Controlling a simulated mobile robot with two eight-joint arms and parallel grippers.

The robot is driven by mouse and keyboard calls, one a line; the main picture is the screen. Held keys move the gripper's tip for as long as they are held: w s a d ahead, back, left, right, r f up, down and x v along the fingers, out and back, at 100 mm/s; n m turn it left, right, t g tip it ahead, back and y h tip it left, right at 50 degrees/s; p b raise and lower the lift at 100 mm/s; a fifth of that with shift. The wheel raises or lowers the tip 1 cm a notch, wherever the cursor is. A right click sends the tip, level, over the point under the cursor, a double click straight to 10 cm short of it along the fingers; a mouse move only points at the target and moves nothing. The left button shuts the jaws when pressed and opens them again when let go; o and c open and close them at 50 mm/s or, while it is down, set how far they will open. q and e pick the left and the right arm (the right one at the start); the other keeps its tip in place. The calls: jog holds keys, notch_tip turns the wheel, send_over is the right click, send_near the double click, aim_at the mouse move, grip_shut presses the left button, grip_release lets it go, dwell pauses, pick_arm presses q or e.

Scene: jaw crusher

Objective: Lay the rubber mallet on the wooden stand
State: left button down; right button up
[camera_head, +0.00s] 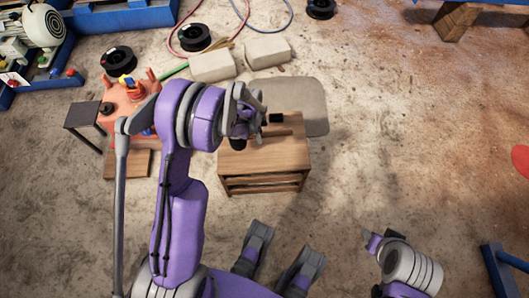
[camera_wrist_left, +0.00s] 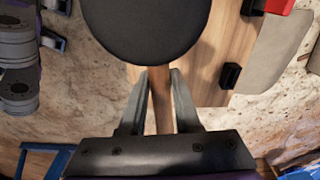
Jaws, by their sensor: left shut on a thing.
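The rubber mallet shows large in the left wrist view, with a round black head (camera_wrist_left: 145,25) and a wooden handle (camera_wrist_left: 160,100). My left gripper (camera_wrist_left: 158,75) is shut on the handle just beyond the head. In the head view my left gripper (camera_head: 252,122) is over the left half of the wooden stand (camera_head: 265,155), a low table with slats below. My arm hides much of the mallet there. The stand's top (camera_wrist_left: 208,70) lies beneath the mallet in the wrist view; I cannot tell the gap.
A small black block (camera_head: 276,118) is on the stand's top. A grey mat (camera_head: 305,100) lies behind the stand. Pale blocks (camera_head: 213,66) and black spools (camera_head: 195,37) are farther back. An orange machine (camera_head: 120,97) is left of my arm. Floor to the right is open.

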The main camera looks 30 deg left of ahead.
pick_arm(q)
jog(key=shift+w+a+f+m, duration=0.2)
jog(key=shift+a+f+m, duration=0.1)
jog(key=shift+f, duration=0.25)
jog(key=shift+a+f+b, duration=0.1)
jog(key=shift+f+b, duration=0.25)
jog(key=shift+b, duration=0.1)
jog(key=b, duration=0.2)
send_over(260, 152)
jog(key=f, duration=0.9)
jog(key=shift+s+a+f, duration=0.1)
jog(key=shift+s+a, duration=0.15)
pick_arm(e)
jog(key=f, duration=0.4)
jog(key=shift+w+f, duration=0.25)
pick_arm(q)
jog(key=shift+f, duration=0.15)
jog(key=c, duration=0.6)
grip_release()
pick_arm(e)
jog(key=shift+f, duration=0.2)
